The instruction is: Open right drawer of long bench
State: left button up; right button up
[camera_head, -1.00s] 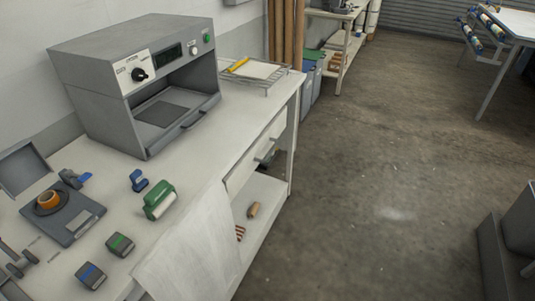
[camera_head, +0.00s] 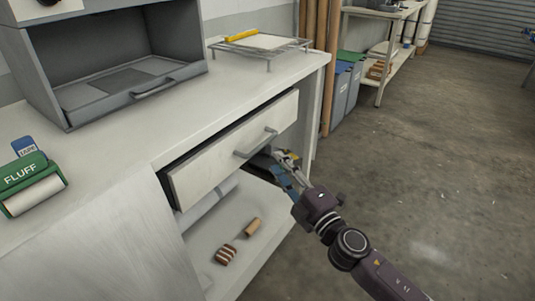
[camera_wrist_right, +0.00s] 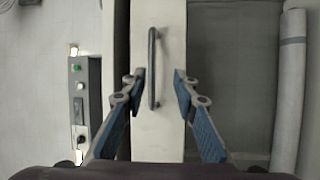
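The long bench (camera_head: 130,125) has a pale drawer (camera_head: 205,174) under its right part. The drawer front stands a little out from the bench, with a dark gap along its top and left edges. Its grey bar handle (camera_head: 256,144) also shows in the right wrist view (camera_wrist_right: 153,68). My right gripper (camera_head: 272,160) is at the handle, below and in front of the drawer. In the right wrist view its blue-padded fingers (camera_wrist_right: 159,78) are spread, one on each side of the handle, with space between. My left gripper is not in view.
A grey oven-like machine (camera_head: 110,60) and a wire rack (camera_head: 262,45) stand on the bench top. A lower shelf (camera_head: 205,235) holds a roll and small items. Bins (camera_head: 345,85) stand beyond the bench. The floor to the right is clear.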

aim_at(262, 143)
jog(key=shift+n+y, duration=0.3)
jog(key=x, duration=0.5)
jog(key=r+x, duration=0.1)
jog(key=x, duration=0.2)
jog(key=shift+s+a+r, duration=0.1)
jog(key=shift+s+a, duration=0.1)
jog(key=shift+a, duration=0.1)
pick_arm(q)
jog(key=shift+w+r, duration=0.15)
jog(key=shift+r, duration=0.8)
pick_arm(e)
grip_shut()
